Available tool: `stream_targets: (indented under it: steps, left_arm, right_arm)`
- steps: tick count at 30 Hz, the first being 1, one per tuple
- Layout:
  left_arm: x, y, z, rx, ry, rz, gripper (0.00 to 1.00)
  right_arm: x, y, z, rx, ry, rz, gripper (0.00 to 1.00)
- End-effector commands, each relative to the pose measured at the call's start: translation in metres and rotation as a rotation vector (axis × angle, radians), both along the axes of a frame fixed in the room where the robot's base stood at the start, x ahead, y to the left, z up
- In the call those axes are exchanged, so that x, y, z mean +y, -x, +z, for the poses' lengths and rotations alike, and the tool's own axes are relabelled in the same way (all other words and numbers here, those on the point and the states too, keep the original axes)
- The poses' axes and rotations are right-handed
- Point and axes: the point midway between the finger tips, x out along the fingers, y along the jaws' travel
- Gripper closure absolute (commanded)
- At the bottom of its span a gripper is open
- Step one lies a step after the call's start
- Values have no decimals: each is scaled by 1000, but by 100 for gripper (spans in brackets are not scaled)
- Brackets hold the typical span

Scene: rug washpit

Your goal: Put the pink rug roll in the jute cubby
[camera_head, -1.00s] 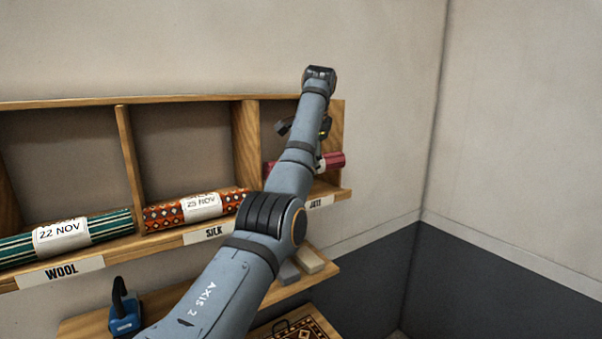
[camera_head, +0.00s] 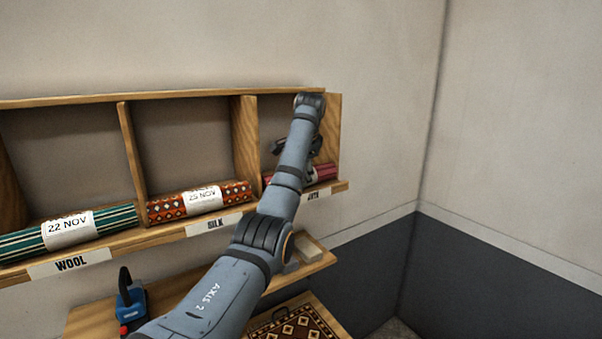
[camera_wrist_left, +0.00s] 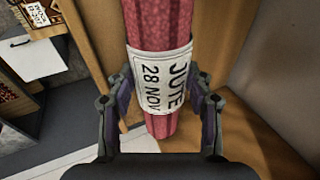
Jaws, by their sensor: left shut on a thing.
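The pink rug roll (camera_head: 326,173) shows partly behind my left arm, low in the opening of the jute cubby (camera_head: 334,130), just above the front lip. I cannot tell whether it touches the cubby floor. In the left wrist view the pink roll (camera_wrist_left: 160,28) runs between the two fingers and carries a white label reading JUTE, 28 NOV. My left gripper (camera_wrist_left: 159,100) is shut on the roll around its label. In the head view its dark finger shows beside the arm, and the rest is hidden. My right gripper is in neither view.
A green striped roll (camera_head: 110,219) lies in the wool cubby and an orange patterned roll (camera_head: 170,207) in the silk cubby. A lower shelf (camera_head: 172,292) holds a blue tool (camera_head: 131,302). Wooden dividers (camera_head: 244,135) flank the cubbies. The wall at right is bare.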

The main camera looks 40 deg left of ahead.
Motion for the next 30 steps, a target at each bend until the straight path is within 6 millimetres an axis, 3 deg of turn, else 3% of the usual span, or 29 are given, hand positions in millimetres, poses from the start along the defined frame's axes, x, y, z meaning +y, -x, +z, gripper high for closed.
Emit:
stream_targets:
  steps: [3, 4, 9, 20, 30]
  left_arm:
    - [0, 0, -3, -1, -1, 0, 89]
    - [0, 0, -2, 0, 0, 0, 46]
    - [0, 0, -2, 0, 0, 0, 26]
    - [-2, 1, 3, -1, 0, 0, 26]
    - [-25, 17, 60, -4, 2, -2, 26]
  right_arm:
    - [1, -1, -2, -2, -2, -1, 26]
    - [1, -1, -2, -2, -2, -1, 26]
    - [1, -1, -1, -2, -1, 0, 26]
    - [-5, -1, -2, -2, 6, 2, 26]
    - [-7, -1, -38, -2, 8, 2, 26]
